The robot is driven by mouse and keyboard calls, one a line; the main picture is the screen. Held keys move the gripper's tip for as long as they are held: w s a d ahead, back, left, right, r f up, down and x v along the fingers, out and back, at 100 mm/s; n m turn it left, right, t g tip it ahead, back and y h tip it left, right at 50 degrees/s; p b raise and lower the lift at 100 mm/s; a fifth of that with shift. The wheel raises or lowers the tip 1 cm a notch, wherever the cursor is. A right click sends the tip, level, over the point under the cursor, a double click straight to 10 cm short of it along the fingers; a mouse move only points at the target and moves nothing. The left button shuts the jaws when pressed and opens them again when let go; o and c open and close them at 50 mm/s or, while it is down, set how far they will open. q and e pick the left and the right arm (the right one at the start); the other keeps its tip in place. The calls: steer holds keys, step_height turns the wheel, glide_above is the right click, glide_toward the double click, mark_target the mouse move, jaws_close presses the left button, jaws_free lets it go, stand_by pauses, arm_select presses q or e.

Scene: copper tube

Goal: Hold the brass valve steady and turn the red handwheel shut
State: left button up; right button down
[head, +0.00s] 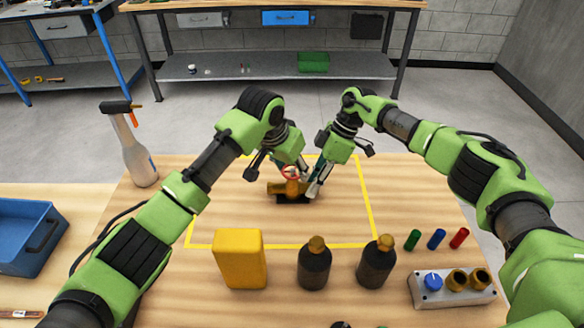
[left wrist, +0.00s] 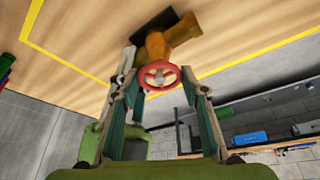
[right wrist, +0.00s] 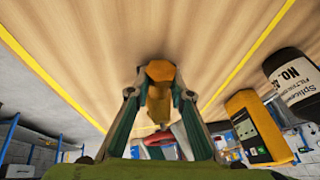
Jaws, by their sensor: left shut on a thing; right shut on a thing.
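The brass valve (head: 278,189) sits on a dark base (head: 290,201) inside the yellow-taped area of the table. Its red handwheel (head: 291,171) is on top and shows clearly in the left wrist view (left wrist: 158,75). My left gripper (left wrist: 158,82) has its fingers on either side of the handwheel rim, shut on it. My right gripper (right wrist: 159,95) is shut on the brass valve body, which stands between its fingers in the right wrist view (right wrist: 160,73). In the head view, the fingers partly hide the valve's right side.
A grey block with a blue knob (head: 433,281) is at front right. A spray bottle (head: 136,150) stands at back left, a blue bin (head: 22,235) at far left.

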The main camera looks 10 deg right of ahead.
stand_by(0.3)
arm_select(q)
steer(key=o, duration=1.1)
steer(key=shift+o, duration=0.2)
steer(key=shift+r, duration=0.1)
steer(key=v, duration=1.1)
steer(key=shift+r, duration=0.35)
steer(key=shift+a, duration=0.1)
arm_select(e)
steer(key=c, duration=1.8)
jaws_free()
steer(key=shift+o, duration=0.2)
